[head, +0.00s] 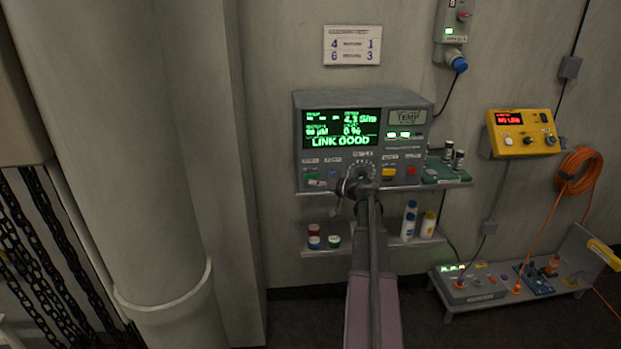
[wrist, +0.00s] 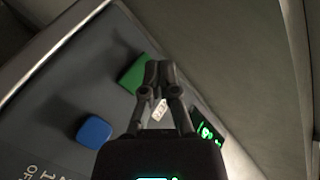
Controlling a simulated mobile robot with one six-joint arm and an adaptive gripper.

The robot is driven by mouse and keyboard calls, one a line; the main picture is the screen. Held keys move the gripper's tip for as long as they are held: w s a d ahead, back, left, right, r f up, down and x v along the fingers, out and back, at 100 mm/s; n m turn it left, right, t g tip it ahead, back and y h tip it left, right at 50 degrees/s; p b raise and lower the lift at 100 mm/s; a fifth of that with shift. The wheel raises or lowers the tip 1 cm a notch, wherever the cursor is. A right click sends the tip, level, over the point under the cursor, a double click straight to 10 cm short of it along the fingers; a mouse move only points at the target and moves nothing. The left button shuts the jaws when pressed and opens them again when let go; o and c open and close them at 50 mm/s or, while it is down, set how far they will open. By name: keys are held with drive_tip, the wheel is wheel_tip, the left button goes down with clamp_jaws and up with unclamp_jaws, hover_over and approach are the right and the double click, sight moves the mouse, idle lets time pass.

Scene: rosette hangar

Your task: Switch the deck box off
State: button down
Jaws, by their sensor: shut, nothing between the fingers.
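A grey instrument box (head: 440,95) with a green "LINK GOOD" screen (head: 341,128) stands on the upper wall shelf; I take it to be the deck box, though no name is readable. Its lower panel has a dial (head: 361,168), partly behind my arm, and green, blue, yellow and red buttons. My gripper (wrist: 158,70) is shut and empty at this panel. In the wrist view its fingertips overlap the right edge of the green button (wrist: 133,75); I cannot tell whether they touch. The blue button (wrist: 93,131) lies lower left, near partly cut-off "OFF" lettering.
A yellow box (head: 522,140) with a red display hangs at the right, beside a coiled orange cable (head: 580,172). Bottles and jars stand on the lower shelf (head: 385,246). A low bench (head: 455,308) holds more devices. A thick column (head: 110,130) stands at the left.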

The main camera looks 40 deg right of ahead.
drive_tip(key=shift+w+d, duration=0.35)
drive_tip(key=shift+w, duration=0.5)
drive_tip(key=shift+w+d+r, duration=0.1)
drive_tip(key=shift+w+d, duration=0.2)
drive_tip(key=shift+w, duration=0.15)
idle(1.8)
drive_tip(key=shift+s, duration=0.1)
drive_tip(key=shift+s+a, duration=0.15)
drive_tip(key=shift+s, duration=0.2)
drive_tip(key=shift+s+a, duration=0.1)
drive_tip(key=shift+s+a, duration=0.3)
drive_tip(key=shift+s, duration=0.45)
drive_tip(key=shift+s+a, duration=0.35)
drive_tip(key=shift+s, duration=0.4)
drive_tip(key=shift+s+a, duration=0.3)
drive_tip(key=shift+s, duration=0.45)
